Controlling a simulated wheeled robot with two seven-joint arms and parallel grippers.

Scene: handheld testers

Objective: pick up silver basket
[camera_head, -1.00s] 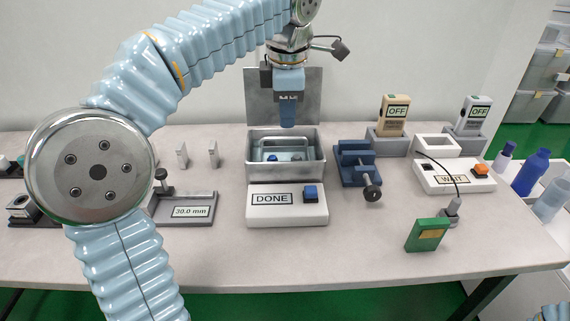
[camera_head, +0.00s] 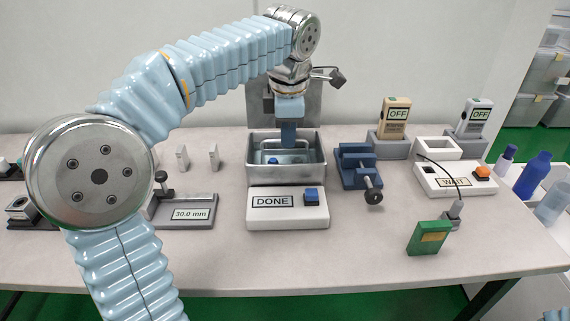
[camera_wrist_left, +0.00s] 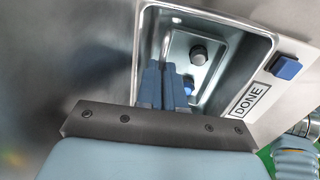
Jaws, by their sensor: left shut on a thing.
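The silver basket (camera_head: 262,157) sits inside an open metal tank (camera_head: 286,174) at the back middle of the table. In the left wrist view the basket (camera_wrist_left: 206,92) holds a dark round part and a blue part, and a thin bright handle (camera_wrist_left: 167,38) rises at its side. My left gripper (camera_head: 288,141) points down into the tank from above. In the left wrist view its blue fingers (camera_wrist_left: 167,78) are shut on the basket's handle. The fingertips partly hide the grip. My right gripper is not in view.
A white DONE box (camera_head: 287,209) with a blue button stands in front of the tank. A blue vise (camera_head: 357,166) stands to its right and a grey 30.0 mm fixture (camera_head: 187,211) to its left. A metal panel (camera_head: 303,103) rises behind the tank.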

